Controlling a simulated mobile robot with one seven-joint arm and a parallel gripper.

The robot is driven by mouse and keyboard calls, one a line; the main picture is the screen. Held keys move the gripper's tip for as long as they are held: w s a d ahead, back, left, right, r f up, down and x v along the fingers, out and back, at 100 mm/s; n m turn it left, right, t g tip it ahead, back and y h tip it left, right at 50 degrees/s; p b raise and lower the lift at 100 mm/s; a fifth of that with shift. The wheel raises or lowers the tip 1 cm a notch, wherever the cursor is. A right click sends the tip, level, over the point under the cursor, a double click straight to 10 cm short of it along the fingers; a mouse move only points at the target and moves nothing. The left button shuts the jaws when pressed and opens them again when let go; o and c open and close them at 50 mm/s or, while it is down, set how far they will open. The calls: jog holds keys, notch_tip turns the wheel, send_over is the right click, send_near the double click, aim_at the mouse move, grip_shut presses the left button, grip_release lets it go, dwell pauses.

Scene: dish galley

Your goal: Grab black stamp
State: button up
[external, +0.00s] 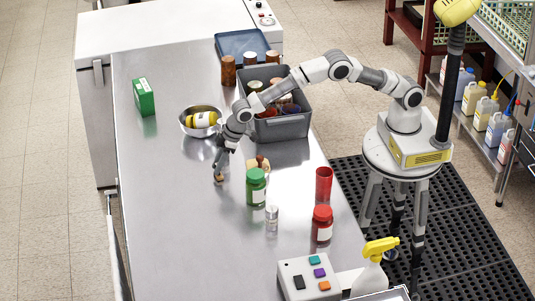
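My gripper (219,168) points down over the steel counter, just in front of the steel bowl. Its dark fingertips are right at a small tan object (219,178) on or just above the counter. At this size I cannot tell whether the fingers are closed on it, or whether it is the stamp. A second small brown and tan object (259,163) stands to the right, behind the green bottle. No thing is clearly recognisable as a black stamp.
A steel bowl (187,130) holds a yellow bottle. A grey bin (282,129) of jars stands behind my gripper. A green bottle (256,187), clear shaker (272,219), red bottle (322,225) and red cup (324,185) stand right. The counter's front left is clear.

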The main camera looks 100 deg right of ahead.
grip_shut()
